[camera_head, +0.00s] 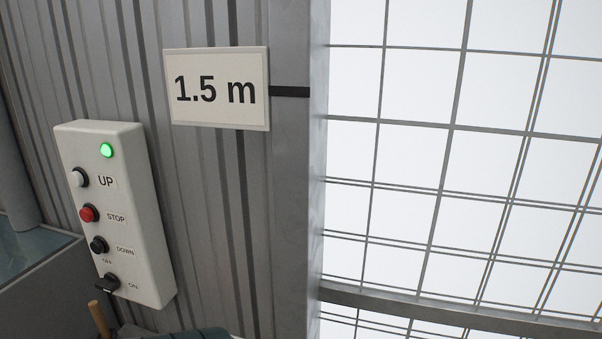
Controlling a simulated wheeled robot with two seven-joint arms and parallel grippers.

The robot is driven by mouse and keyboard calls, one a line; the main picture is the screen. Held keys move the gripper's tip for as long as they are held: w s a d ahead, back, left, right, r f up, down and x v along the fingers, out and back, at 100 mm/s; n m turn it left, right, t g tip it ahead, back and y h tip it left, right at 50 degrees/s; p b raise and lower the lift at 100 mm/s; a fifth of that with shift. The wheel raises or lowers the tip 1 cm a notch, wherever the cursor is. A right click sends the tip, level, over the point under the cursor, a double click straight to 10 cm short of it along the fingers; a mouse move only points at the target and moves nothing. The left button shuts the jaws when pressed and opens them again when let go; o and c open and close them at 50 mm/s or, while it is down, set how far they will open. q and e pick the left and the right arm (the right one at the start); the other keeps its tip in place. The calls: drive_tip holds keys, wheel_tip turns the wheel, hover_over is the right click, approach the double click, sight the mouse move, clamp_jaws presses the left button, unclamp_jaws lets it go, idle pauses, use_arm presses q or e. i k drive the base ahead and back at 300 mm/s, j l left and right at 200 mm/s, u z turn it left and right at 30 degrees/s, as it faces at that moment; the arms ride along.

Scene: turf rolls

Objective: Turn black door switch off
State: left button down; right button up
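A light grey control box (140,220) is mounted on the corrugated wall at the left. The black door switch (107,283) is a small rotary knob at the bottom of the box, with an OFF label above it and an ON label to its right. I cannot tell for sure which label it points to. Above it are a black DOWN button (99,245), a red STOP button (88,214) and a white UP button (79,178). A green lamp (106,150) at the top is lit. Neither of my grippers is in view.
A "1.5 m" sign (217,88) hangs on the corrugated wall (215,210). A grey post (290,200) stands right of it, beside a bright wire grid (450,150). A wooden handle (99,318) and a dark teal object (190,334) show below the box.

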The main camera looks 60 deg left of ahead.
sight(110, 282)
drive_tip(key=u, duration=3.05)
drive_tip(key=k+l+u, duration=0.3)
drive_tip(key=l, duration=0.15)
